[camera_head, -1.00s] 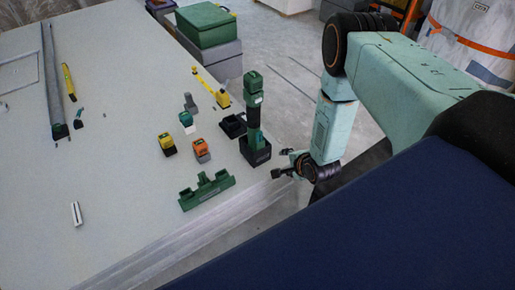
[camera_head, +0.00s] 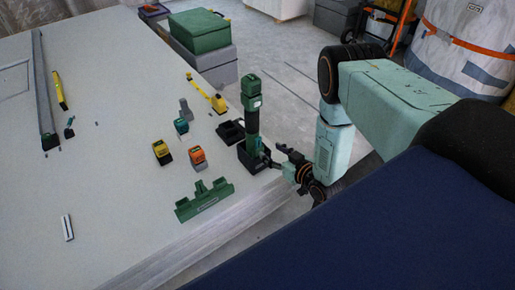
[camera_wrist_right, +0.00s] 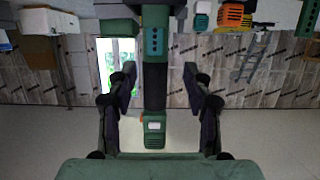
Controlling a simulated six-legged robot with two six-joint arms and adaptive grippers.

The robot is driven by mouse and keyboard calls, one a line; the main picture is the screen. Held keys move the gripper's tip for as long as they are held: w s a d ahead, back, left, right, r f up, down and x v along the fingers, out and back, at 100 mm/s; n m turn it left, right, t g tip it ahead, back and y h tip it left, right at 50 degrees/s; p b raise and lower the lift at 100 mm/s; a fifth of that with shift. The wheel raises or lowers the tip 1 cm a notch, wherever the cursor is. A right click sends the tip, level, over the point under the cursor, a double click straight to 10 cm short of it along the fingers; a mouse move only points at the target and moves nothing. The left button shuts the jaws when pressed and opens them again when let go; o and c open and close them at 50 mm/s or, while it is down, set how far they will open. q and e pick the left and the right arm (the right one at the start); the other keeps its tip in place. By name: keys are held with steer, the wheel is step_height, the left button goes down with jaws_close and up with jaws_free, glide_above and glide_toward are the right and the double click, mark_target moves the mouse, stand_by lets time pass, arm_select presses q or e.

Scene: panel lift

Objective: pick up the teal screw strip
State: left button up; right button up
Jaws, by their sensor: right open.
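A small block with a teal top (camera_head: 181,126) stands on the table, left of the upright tool. A teal block also shows at the top edge of the wrist view (camera_wrist_right: 203,8). The dark-green and black tool (camera_head: 252,115) stands upright in a black holder. In the wrist view it carries a teal piece with a row of dark dots (camera_wrist_right: 155,41). I cannot tell which teal thing is the screw strip. My right gripper (camera_head: 279,158) is open beside the tool's lower part; in the wrist view its fingers (camera_wrist_right: 160,78) stand either side of the tool. My left gripper is out of view.
Yellow (camera_head: 161,151) and orange (camera_head: 197,157) blocks stand near the teal-topped one. A green rack (camera_head: 204,201) lies near the table's front edge. A black tray (camera_head: 230,132) is beside the tool. The left part of the table (camera_head: 110,180) is mostly clear.

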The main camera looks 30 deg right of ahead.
mark_target(259, 141)
steer(key=b+x, duration=0.1)
steer(key=x, duration=0.1)
steer(key=b+x, duration=0.1)
steer(key=x, duration=0.1)
steer(key=b+x, duration=0.1)
steer(key=x, duration=0.1)
steer(key=shift+w+d+f+b, duration=0.2)
steer(key=shift+w+d+b, duration=0.15)
steer(key=shift+w+b, duration=0.05)
steer(key=shift+w+f, duration=0.1)
steer(key=shift+w, duration=0.35)
steer(key=shift+c, duration=0.3)
jaws_close()
